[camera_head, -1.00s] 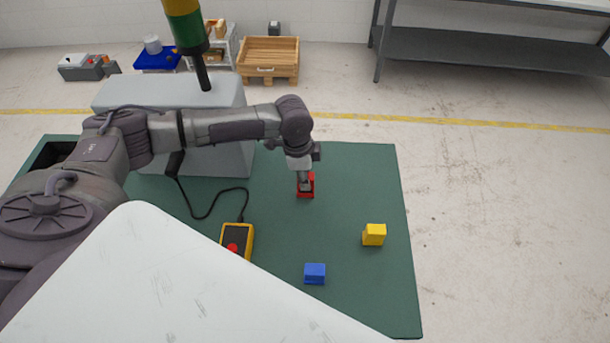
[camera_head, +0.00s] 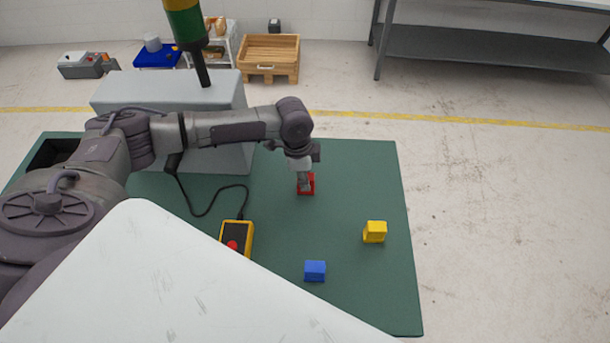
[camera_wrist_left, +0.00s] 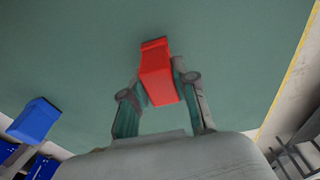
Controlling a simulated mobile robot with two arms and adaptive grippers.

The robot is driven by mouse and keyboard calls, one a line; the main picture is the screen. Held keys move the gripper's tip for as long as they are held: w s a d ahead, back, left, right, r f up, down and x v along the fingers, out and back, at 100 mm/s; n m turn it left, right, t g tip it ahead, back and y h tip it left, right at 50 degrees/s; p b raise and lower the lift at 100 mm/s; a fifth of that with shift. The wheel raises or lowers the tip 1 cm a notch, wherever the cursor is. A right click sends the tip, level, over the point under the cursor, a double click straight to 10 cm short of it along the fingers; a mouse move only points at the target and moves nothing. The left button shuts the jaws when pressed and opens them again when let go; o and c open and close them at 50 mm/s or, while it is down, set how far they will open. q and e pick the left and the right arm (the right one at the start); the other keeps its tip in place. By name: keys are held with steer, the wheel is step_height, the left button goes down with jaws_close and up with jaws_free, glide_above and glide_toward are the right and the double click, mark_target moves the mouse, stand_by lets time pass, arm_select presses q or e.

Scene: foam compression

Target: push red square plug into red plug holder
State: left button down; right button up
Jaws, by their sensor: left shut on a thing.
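My left gripper (camera_head: 304,183) points down at a red square piece on the green mat (camera_head: 350,175). In the left wrist view, the left gripper (camera_wrist_left: 158,100) has its two fingers on either side of the red plug (camera_wrist_left: 157,82), shut on it. A slightly wider red edge, apparently the red plug holder (camera_wrist_left: 154,44), shows at the plug's far end. The plug and holder look lined up and overlap, so I cannot tell how deep the plug sits. In the head view the red parts (camera_head: 311,184) merge beside the fingers. My right gripper is not in view.
A yellow block (camera_head: 375,232) and a blue block (camera_head: 315,271) lie on the mat. A yellow handheld device (camera_head: 236,238) with a cable lies nearer the left. A grey box (camera_head: 215,125) stands behind my left arm. The mat's right side is mostly clear.

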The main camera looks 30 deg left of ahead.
arm_select(q)
steer(key=shift+f, duration=0.15)
steer(key=c, duration=1.1)
jaws_free()
steer(key=shift+c, duration=0.2)
steer(key=o, duration=0.3)
steer(key=shift+r+p, duration=2.55)
steer(key=shift+r, duration=0.45)
steer(key=r, duration=0.4)
steer(key=a+r, duration=0.1)
steer(key=r, duration=0.7)
steer(key=shift+s+a, duration=0.15)
steer(key=shift+s, duration=0.15)
